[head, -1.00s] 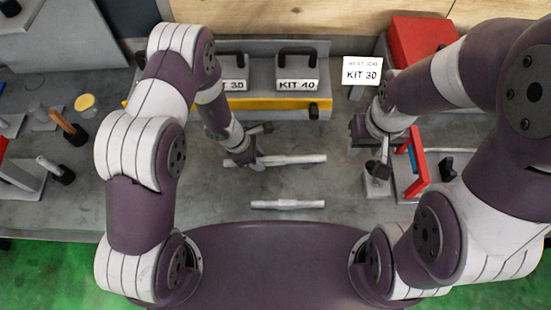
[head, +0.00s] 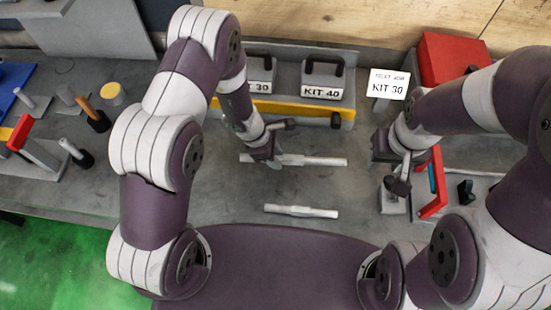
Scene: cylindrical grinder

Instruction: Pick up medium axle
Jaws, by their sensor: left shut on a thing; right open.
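Two pale stepped axles lie in line with the bench front. The longer one, which I take for the medium axle (head: 315,161), is at the back. The shorter axle (head: 301,211) lies nearer to me on the grey bench. My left gripper (head: 270,158) is shut on the medium axle near its left end and hides part of it. I cannot tell whether that axle is clear of the bench. My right gripper (head: 400,180) is open and empty, above a small grey block (head: 392,204) at the right.
Kit boxes (head: 321,80) stand behind a yellow-edged rack (head: 300,113) at the back. A KIT 30 sign (head: 389,84) and red box (head: 450,57) are back right. A red-framed fixture (head: 432,183) is beside my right gripper. Several handled tools (head: 93,116) stand left.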

